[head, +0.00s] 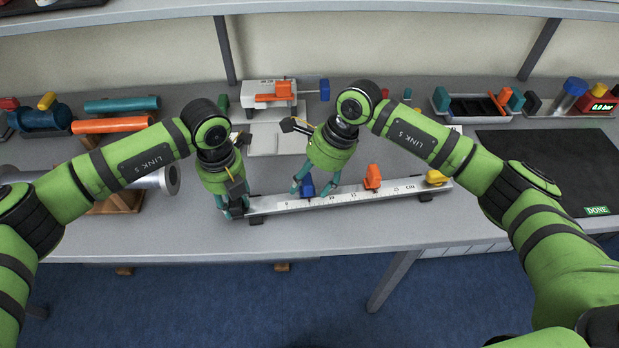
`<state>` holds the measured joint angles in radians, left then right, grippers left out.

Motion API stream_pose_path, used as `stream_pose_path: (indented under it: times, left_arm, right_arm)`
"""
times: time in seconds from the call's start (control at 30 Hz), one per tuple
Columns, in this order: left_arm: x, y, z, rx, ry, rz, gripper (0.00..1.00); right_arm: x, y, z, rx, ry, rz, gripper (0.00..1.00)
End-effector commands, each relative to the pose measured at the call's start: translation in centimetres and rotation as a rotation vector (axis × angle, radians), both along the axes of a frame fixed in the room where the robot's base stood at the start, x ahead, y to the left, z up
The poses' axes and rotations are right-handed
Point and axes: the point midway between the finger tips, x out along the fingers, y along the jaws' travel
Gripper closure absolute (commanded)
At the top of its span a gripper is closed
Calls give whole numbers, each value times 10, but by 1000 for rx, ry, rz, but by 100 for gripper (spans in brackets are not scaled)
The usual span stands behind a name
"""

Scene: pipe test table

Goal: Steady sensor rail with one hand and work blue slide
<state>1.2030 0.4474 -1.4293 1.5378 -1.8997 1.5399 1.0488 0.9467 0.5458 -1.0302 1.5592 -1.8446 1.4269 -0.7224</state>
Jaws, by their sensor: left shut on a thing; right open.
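The sensor rail (335,200) is a long silver bar with a printed scale, lying near the front edge of the table. The blue slide (308,188) sits on its left part. An orange slide (372,177) stands right of the middle, and a yellow piece (436,178) sits at the right end. My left gripper (234,211) is shut on the rail's left end, which its fingers partly hide. My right gripper (315,188) is open, pointing down at the blue slide; whether a finger touches it I cannot tell.
A grey device with an orange part (272,92) stands behind the grippers. Teal and orange pipes (110,125) lie on a rack at left. A dark mat marked DONE (550,165) lies at right. A tray (470,106) and a red gauge (597,98) stand at the back right.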

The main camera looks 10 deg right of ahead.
Motion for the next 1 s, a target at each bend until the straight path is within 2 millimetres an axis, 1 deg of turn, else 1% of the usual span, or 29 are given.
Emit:
stream_pose_path:
  times: [0.17, 0.4, 0.5, 0.6, 0.77, 1.0]
  left_arm:
    - [-1, 0, -1, 0, 3, -1, 100]
    - [-1, -1, -1, -1, 2, -1, 100]
    - [-1, -1, -1, -2, 2, -1, 100]
    - [-1, -1, -1, -2, 1, 0, 100]
    - [0, -1, -1, -2, 1, 0, 100]
    - [0, -1, -1, -2, 0, 0, 100]
  right_arm:
    - [1, -11, 26, 0, -7, -2, 33]
    - [1, -31, 74, 0, -8, -3, 33]
    - [0, -38, 90, -1, -8, -2, 33]
    - [0, -42, 100, -1, -6, -3, 33]
    - [-1, -45, 108, 0, -5, -2, 33]
    - [-1, -45, 109, 0, -4, -2, 33]
